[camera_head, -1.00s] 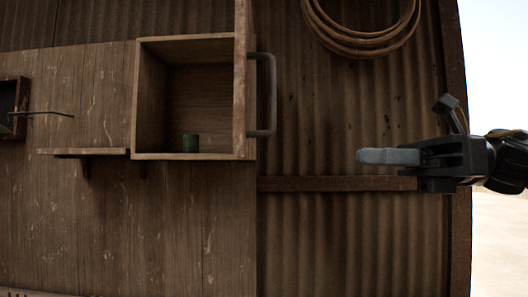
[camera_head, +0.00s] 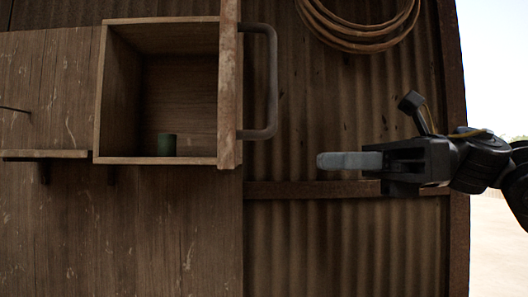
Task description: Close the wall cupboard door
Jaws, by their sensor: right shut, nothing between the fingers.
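The wall cupboard (camera_head: 98,95) is a wooden box on the wall at upper left in the head view, its front open. Its door (camera_head: 229,85) stands swung out at the right side, seen nearly edge-on. A dark bar handle (camera_head: 272,85) sticks out to the right from the door's outer face. My left gripper is out of view.
A small wooden shelf (camera_head: 45,154) is on the wall left of the cupboard. A coiled rope or hose (camera_head: 360,40) hangs at the upper right. A horizontal rail (camera_head: 300,189) crosses the corrugated wall behind my right gripper. The area below the cupboard is clear.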

